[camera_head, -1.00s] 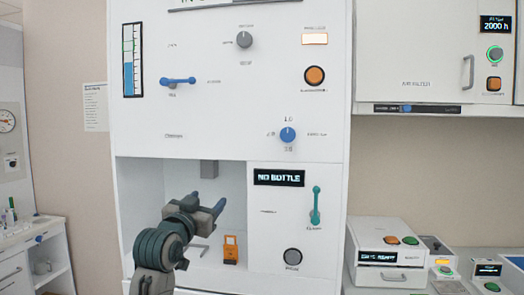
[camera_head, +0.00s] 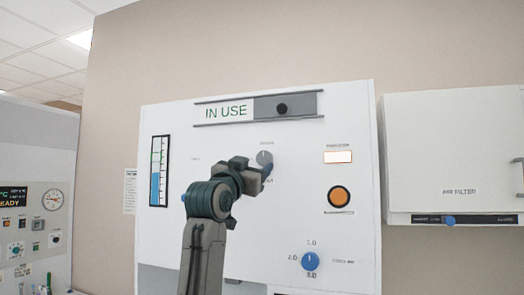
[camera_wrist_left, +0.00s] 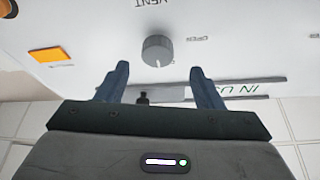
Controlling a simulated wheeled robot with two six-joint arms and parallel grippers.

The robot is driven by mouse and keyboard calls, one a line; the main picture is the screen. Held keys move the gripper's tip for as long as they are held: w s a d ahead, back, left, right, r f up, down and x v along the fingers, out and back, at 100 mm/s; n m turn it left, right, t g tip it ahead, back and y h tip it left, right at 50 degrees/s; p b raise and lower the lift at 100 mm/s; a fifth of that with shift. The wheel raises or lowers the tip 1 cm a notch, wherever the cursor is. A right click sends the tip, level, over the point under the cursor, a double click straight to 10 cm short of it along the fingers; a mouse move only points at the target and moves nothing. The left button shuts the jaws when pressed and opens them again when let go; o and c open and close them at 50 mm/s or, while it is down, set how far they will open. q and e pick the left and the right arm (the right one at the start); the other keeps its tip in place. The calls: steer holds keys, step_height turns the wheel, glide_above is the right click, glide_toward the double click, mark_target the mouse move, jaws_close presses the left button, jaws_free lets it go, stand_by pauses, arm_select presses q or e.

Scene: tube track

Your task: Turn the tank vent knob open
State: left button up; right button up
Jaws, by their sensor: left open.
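The tank vent knob (camera_head: 265,158) is a round grey dial on the upper part of the white panel. In the left wrist view the knob (camera_wrist_left: 157,51) is upside down, with a pale pointer mark on its face and the word VENT near it. My left gripper (camera_head: 262,170) is in front of the panel at the knob and partly covers the area below it. In the left wrist view its two blue fingers (camera_wrist_left: 160,78) are spread apart, with the knob beyond the gap between their tips. Nothing is held. My right gripper is not in view.
An IN USE slider sign (camera_head: 226,112) is above the knob. An orange button (camera_head: 339,197), a lit pale indicator (camera_head: 338,157) and a blue dial (camera_head: 311,261) are to the right. A blue level gauge (camera_head: 160,171) is to the left.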

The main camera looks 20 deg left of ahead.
mark_target(263, 159)
arm_select(q)
steer(key=x, duration=0.1)
steer(key=p+x, duration=0.1)
steer(key=x, duration=0.1)
steer(key=p+x, duration=0.1)
steer(key=shift+w+d+r, duration=0.15)
steer(key=shift+d+r, duration=0.05)
steer(key=shift+d, duration=0.1)
steer(key=shift+w+a+r+p, duration=0.1)
steer(key=shift+w+p, duration=0.3)
steer(key=shift+w, duration=0.15)
steer(key=shift+c, duration=0.4)
steer(key=c, duration=0.9)
